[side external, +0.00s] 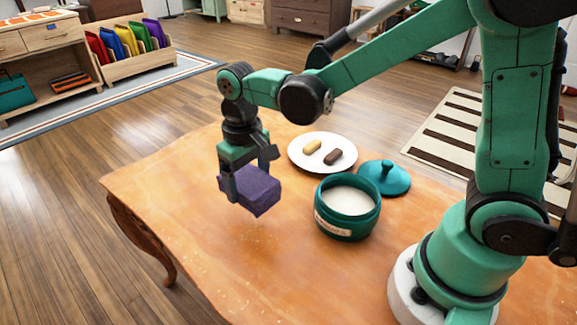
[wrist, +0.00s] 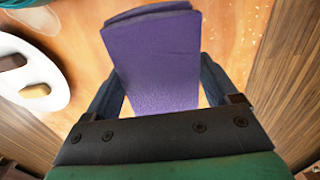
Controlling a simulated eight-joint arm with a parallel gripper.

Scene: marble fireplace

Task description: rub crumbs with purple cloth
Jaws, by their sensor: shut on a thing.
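A folded purple cloth (side external: 254,190) is between the fingers of my gripper (side external: 250,180), held above the wooden table (side external: 180,185). The wrist view shows the purple cloth (wrist: 152,60) with a finger of my gripper (wrist: 158,88) on each side. My gripper is shut on it. Small pale crumbs (wrist: 232,30) lie on the table at the upper right of the wrist view. Pale specks, likely crumbs (side external: 205,268), also show faintly near the table's front left edge in the side view, apart from the cloth.
A white plate (side external: 296,153) with a yellow and a brown piece stands behind the cloth. A teal jar (side external: 347,228) with white contents stands to its right, with its teal lid (side external: 384,178) behind. The table's left and front areas are clear of larger objects.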

